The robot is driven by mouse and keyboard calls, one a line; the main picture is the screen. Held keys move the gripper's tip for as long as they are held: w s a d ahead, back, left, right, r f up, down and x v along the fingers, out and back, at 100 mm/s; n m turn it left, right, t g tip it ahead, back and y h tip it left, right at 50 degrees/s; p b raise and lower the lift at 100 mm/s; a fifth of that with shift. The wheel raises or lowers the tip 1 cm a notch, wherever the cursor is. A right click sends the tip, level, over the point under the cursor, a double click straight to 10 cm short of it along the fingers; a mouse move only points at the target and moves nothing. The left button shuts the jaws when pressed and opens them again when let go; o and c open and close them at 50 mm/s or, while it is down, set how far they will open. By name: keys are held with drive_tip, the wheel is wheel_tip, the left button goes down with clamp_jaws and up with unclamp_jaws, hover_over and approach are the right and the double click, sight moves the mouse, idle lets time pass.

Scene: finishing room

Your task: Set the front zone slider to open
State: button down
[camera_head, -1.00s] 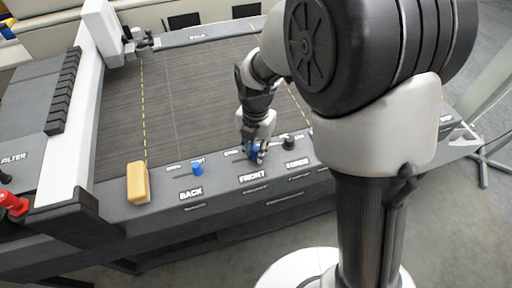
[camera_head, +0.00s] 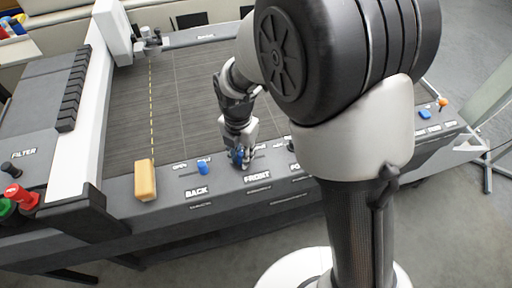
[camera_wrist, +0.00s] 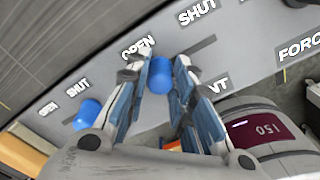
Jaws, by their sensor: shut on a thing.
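The front zone slider has a blue knob (camera_wrist: 160,75), which sits between my two fingers in the wrist view. The knob is beside the OPEN label (camera_wrist: 138,46), and the slot (camera_wrist: 200,46) runs away from it toward the SHUT label (camera_wrist: 197,12). My gripper (camera_wrist: 158,86) is shut on this knob. In the head view my gripper (camera_head: 240,160) is low over the panel, left of centre above the FRONT label (camera_head: 257,177), and mostly hides the knob.
The back slider's blue knob (camera_head: 202,168) stands close by on the left, near its SHUT label; it also shows in the wrist view (camera_wrist: 88,113). A yellow block (camera_head: 145,180) lies farther left. Red (camera_head: 18,194) and green (camera_head: 6,208) buttons are at the far left.

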sight(239, 154)
drive_tip(key=shift+a, duration=0.3)
drive_tip(key=c, duration=1.3)
unclamp_jaws()
drive_tip(key=shift+s, duration=0.1)
drive_tip(key=shift+c, duration=0.2)
wheel_tip(239, 154, up, 12)
